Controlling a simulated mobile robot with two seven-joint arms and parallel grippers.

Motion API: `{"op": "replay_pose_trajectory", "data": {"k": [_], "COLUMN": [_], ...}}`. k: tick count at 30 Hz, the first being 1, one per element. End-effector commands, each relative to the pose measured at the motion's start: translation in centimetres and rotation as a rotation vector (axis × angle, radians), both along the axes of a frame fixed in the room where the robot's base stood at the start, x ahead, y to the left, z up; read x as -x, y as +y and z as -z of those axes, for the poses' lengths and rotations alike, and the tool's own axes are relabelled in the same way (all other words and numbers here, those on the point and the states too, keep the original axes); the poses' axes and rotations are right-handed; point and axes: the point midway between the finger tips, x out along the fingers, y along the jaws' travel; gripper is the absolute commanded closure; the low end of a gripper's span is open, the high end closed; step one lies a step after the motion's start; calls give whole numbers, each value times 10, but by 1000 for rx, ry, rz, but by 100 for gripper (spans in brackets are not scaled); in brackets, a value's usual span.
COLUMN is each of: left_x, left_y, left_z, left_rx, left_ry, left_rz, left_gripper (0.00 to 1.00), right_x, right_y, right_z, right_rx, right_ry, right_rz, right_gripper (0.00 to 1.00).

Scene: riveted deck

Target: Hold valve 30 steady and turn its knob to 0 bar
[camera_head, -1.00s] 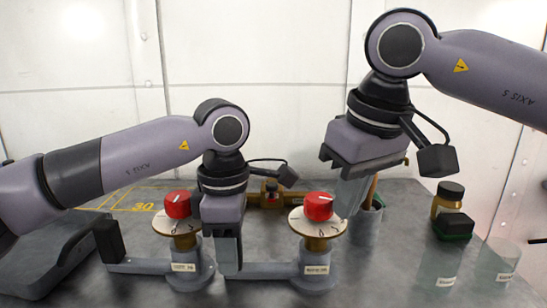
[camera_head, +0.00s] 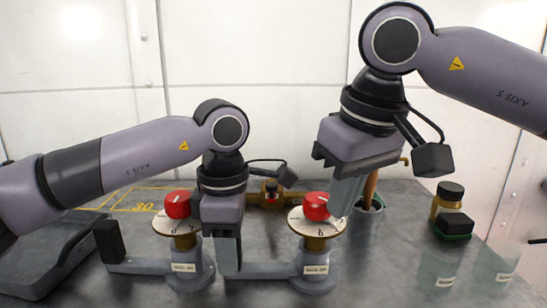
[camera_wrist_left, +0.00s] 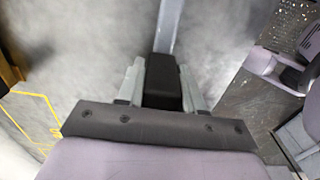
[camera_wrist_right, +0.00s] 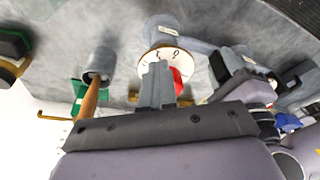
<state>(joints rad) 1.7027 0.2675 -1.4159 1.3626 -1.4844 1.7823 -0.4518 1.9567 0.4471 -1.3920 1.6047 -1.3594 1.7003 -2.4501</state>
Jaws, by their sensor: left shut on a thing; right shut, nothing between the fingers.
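Two valves with red knobs stand side by side on the deck, each with a pale dial, a grey base and a side bar. The right valve's knob (camera_head: 316,207) sits on its dial (camera_head: 300,226); the left valve's knob is also red (camera_head: 178,205). The base labels are too small to read. My left gripper (camera_head: 228,262) is shut on the black grip of the right valve's bar, seen in the left wrist view (camera_wrist_left: 165,78). My right gripper (camera_head: 343,210) is shut and empty, its fingertips beside the right knob and over the dial edge. In the right wrist view the fingers partly hide this knob (camera_wrist_right: 178,82).
A grey cup (camera_head: 366,222) with a wooden handle stands just behind my right gripper. A dark-capped amber jar (camera_head: 448,200) and clear containers (camera_head: 440,268) are at the right. A grey tray (camera_head: 45,262) lies at the left. A yellow "30" is painted on the deck.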

Motion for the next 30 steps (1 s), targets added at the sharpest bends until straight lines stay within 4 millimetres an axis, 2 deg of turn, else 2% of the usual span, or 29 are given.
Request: {"op": "replay_pose_trajectory", "data": {"k": [15, 30], "left_x": [3, 4], "left_y": [-5, -5], "left_z": [0, 0], "left_rx": [4, 6], "left_ry": [3, 4], "left_rz": [18, 23], "left_gripper": [100, 100], "right_x": [5, 5], "right_y": [16, 19], "right_z": [0, 1], "right_rx": [-7, -6], "right_ry": [-4, -5], "right_rz": [-4, -3], "right_gripper": [100, 100]}}
